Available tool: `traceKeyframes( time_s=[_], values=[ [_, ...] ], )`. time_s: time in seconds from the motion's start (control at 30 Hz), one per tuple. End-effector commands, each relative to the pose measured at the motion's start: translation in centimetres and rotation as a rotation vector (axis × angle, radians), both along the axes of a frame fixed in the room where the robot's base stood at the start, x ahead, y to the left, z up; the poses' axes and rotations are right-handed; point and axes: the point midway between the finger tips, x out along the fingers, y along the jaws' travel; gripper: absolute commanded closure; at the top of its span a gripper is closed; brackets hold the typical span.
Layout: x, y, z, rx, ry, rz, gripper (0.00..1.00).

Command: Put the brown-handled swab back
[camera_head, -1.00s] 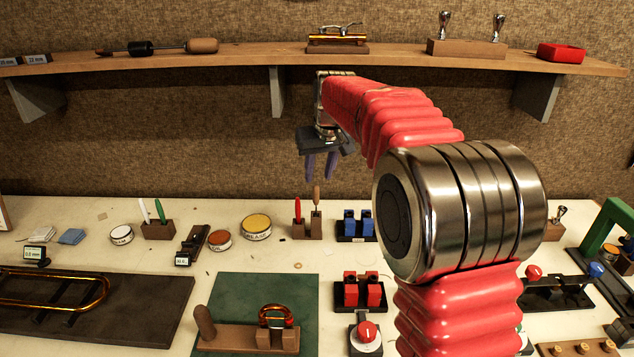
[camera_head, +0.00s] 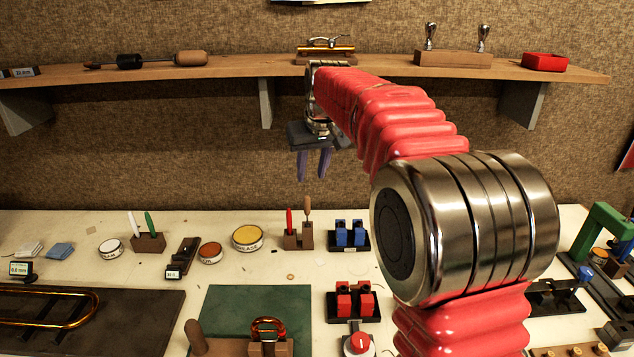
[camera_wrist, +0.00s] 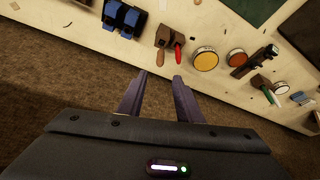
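My gripper (camera_head: 313,177) hangs fingers-down in front of the back wall, below the shelf. Its two fingers stand apart with nothing between them, as the wrist view (camera_wrist: 160,78) also shows. A slim brown handle (camera_head: 307,207) stands upright beside a red one in a small wooden block (camera_head: 298,240) on the bench, below my gripper. In the wrist view the brown handle (camera_wrist: 160,57) lies beyond the fingertips. A rod with a black section and a thick light-brown handle (camera_head: 191,58) lies on the shelf at left. I cannot tell which of the two is the swab.
The wooden shelf (camera_head: 230,67) also carries a brass piece, a block with two silver mouthpieces and a red box (camera_head: 544,62). Near the wooden block stand a yellow tin (camera_head: 248,238) and a blue fixture (camera_head: 349,236). The bench between the block and the green mat is mostly clear.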

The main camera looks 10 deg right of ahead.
Motion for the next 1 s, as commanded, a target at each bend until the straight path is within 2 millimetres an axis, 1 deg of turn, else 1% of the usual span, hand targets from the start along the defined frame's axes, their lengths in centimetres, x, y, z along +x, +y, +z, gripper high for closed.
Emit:
traceKeyframes(
  time_s=[0.2,0.27,0.37,0.47,0.73,1.0],
  values=[
    [-0.2,0.0,0.1,0.000,-0.001,0.000,0.68],
    [-0.5,0.0,0.2,0.000,-0.002,-0.001,0.68],
    [-1.6,0.0,0.6,0.000,-0.005,-0.004,0.68],
    [-3.3,0.1,1.2,0.000,-0.011,-0.010,0.68],
    [-9.0,0.1,2.1,-0.001,-0.025,-0.026,0.68],
    [-14.8,0.2,2.1,-0.001,-0.038,-0.043,0.68]
  ],
)
